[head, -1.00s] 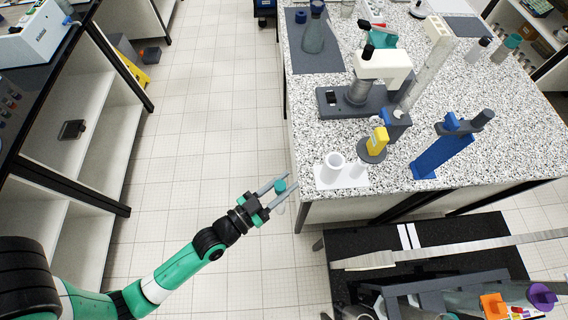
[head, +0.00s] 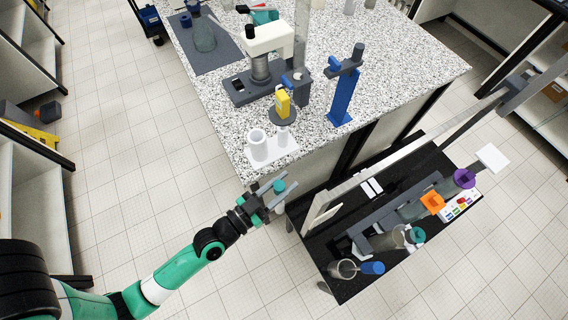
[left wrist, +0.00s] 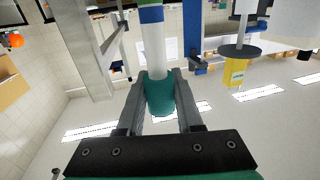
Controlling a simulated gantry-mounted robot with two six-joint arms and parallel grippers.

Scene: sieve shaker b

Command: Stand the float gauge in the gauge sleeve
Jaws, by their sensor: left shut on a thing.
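My left gripper (head: 276,186) is shut on the float gauge's teal knob (head: 279,187), just off the near corner of the speckled bench. In the left wrist view the gauge's white stem (left wrist: 152,48), with green and blue bands, runs from the knob to the top edge, where its end is cut off. In the head view the gauge hangs below the fingers. A white base (head: 279,154) at the bench corner carries a wide open white tube (head: 257,146) and a narrower one (head: 283,138). I cannot tell which is the gauge sleeve. The gauge is apart from both. My right gripper is out of view.
A yellow block on a dark disc (head: 283,104), a blue stand (head: 343,98) and a grey-based device (head: 264,72) stand behind the tubes. A black-topped cart (head: 330,285) with glassware lies right of the gripper.

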